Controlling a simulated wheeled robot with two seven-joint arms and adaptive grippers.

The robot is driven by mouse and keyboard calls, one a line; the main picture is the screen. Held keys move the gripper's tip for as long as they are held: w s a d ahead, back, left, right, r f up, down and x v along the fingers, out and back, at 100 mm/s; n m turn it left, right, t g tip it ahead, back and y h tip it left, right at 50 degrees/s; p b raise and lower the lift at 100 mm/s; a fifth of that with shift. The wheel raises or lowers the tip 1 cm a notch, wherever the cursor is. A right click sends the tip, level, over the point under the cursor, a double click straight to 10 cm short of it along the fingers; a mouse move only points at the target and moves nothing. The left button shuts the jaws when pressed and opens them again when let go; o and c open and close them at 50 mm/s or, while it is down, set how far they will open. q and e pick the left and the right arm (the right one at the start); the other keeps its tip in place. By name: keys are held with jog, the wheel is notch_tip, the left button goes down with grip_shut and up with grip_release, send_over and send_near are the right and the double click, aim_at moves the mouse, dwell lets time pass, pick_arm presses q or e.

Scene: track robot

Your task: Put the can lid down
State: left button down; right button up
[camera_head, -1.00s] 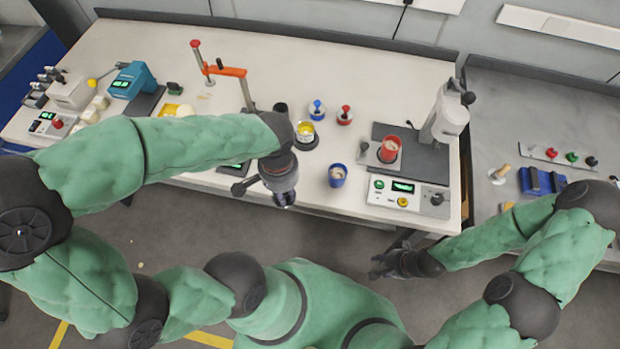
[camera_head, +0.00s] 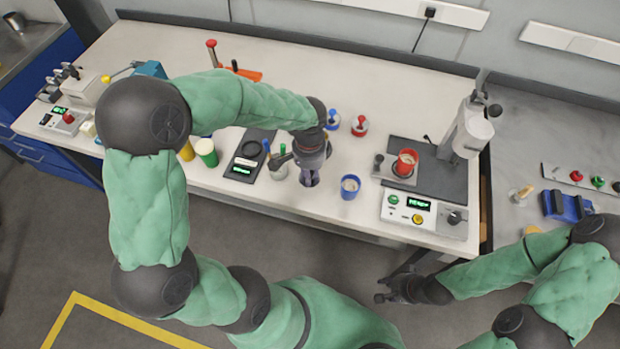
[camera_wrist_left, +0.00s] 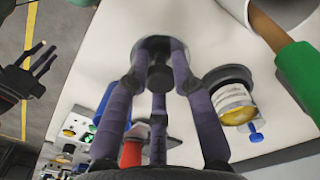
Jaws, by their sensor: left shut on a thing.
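My left gripper (camera_head: 310,180) is low over the front of the white bench, pointing down. In the left wrist view its fingers (camera_wrist_left: 160,75) are closed around the dark knob of a round grey can lid (camera_wrist_left: 150,45). I cannot tell whether the lid touches the bench.
A blue cup (camera_head: 349,187) stands just right of my left gripper. A cup of tools (camera_head: 277,170) and a black scale (camera_head: 247,160) are to its left. Blue (camera_head: 333,119) and red (camera_head: 359,126) knobbed items stand behind. A red cup (camera_head: 405,163) sits on the right-hand device.

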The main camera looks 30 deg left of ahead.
pick_arm(q)
jog(key=shift+w+f, duration=0.25)
jog(key=shift+f, duration=0.15)
jog(key=shift+w+a+f+b, duration=0.1)
jog(key=shift+f+b, duration=0.55)
jog(key=shift+f, duration=0.85)
jog(key=shift+f, duration=0.1)
jog(key=c, duration=1)
grip_release()
jog(key=shift+c, duration=0.2)
notch_tip(320, 180, up, 12)
jog(key=p, duration=0.3)
jog(key=shift+p, duration=0.4)
